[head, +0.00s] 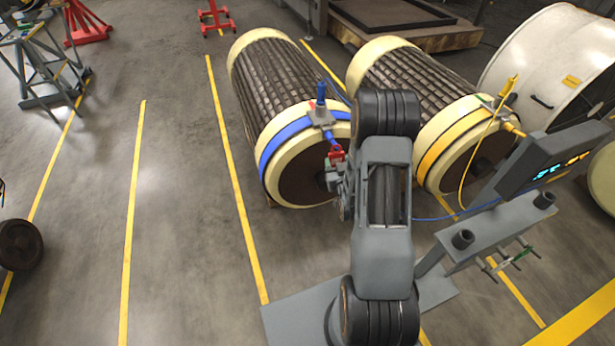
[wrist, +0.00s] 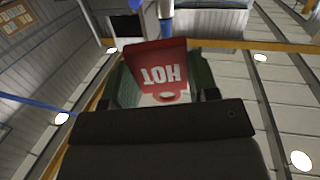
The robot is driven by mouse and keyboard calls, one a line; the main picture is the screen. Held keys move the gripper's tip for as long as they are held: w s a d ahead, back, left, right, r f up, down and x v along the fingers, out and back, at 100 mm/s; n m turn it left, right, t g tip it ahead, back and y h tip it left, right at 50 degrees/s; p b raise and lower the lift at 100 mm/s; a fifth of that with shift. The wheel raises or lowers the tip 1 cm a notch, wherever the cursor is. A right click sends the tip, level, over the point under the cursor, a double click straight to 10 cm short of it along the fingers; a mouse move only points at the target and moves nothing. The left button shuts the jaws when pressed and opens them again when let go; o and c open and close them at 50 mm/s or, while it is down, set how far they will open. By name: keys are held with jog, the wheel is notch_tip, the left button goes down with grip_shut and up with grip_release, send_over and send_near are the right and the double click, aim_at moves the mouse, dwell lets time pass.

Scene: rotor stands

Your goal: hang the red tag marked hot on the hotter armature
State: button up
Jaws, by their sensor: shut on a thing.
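The red tag (wrist: 148,66), marked HOT, shows upside down in the wrist view, with a hole at its lower edge. My gripper (head: 336,172) is shut on it; the tag also shows small and red in the head view (head: 337,156). The left armature (head: 280,75) lies on its side with a blue strap (head: 283,137) and a blue-handled clamp (head: 321,112). My gripper is in front of its near end, close below the clamp. I cannot tell whether the tag touches the clamp. The right armature (head: 415,85) has a yellow strap (head: 438,140) and yellow lead. My arm partly hides both armatures.
A display (head: 556,165) at the right shows blue and yellow digits, too small to read. A white drum (head: 545,70) stands at the far right.

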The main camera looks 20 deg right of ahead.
jog(key=d+f+n+y+b, duration=0.1)
jog(key=d+f+b, duration=0.4)
jog(key=d, duration=0.3)
jog(key=w+a+f+n+y, duration=0.1)
jog(key=w+f+n+y, duration=0.1)
jog(key=w, duration=0.3)
jog(key=shift+w+a+f+n+g+y, duration=0.2)
jog(key=shift+a+n+g+y, duration=0.1)
jog(key=shift+a+n, duration=0.15)
jog(key=shift+w+f+b, duration=0.15)
jog(key=shift+w+b, duration=0.55)
dwell(0.5)
jog(key=shift+w, duration=0.35)
jog(key=shift+w+f+b, duration=0.15)
jog(key=shift+w+b, duration=0.2)
jog(key=shift+b, duration=0.1)
dwell(0.3)
jog(key=shift+w+f+b, duration=0.2)
jog(key=shift+w+b, duration=0.3)
jog(key=shift+w, duration=0.35)
jog(key=shift+w, duration=0.15)
jog(key=shift+f+b, duration=0.2)
jog(key=shift+b, duration=0.2)
